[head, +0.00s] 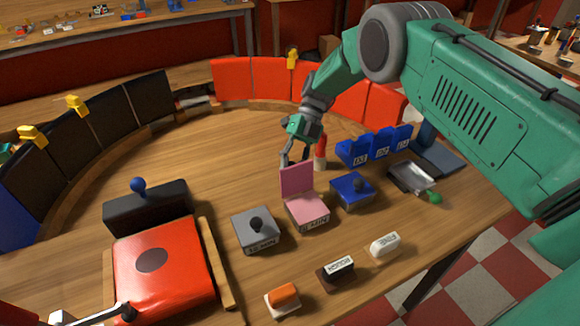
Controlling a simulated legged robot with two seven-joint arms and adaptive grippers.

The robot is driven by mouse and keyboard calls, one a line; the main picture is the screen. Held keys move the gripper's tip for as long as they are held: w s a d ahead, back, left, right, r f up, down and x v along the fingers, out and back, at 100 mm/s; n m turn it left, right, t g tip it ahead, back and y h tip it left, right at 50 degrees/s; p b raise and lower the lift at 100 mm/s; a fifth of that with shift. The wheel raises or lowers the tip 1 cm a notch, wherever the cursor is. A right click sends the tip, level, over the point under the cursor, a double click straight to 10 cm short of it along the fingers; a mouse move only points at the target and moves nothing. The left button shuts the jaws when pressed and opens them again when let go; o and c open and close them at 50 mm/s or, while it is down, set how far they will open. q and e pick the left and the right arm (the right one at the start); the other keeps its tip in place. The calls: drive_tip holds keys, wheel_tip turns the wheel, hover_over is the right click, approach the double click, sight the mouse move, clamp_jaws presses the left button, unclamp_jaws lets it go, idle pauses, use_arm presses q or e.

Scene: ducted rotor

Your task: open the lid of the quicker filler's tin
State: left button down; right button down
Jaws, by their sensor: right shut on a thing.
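The pink tin (307,213) stands near the middle of the table, with a label ending in "MIN" on its front. Its pink lid (296,180) stands upright at the tin's back edge. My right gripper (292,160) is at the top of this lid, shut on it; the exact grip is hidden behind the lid. The grey tin (256,230), also labelled in minutes, stands to the left with its dark-knobbed lid closed. My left gripper (112,314) shows only in part at the bottom left edge; its jaws cannot be made out.
A blue knobbed tin (351,190) stands right of the pink one. Orange (283,297), "ROUGH" (337,269) and "FINE" (384,244) blocks lie in front. A metal tray (411,177) and blue numbered blocks (375,146) are at right. A red padded block (163,265) fills the left front.

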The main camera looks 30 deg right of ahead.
drive_tip(key=c, duration=1.4)
unclamp_jaws()
drive_tip(key=shift+w+r, duration=0.15)
drive_tip(key=shift+o, duration=0.7)
drive_tip(key=shift+d, duration=0.1)
drive_tip(key=v, duration=0.7)
drive_tip(key=shift+w+d, duration=0.15)
drive_tip(key=shift+d, duration=0.1)
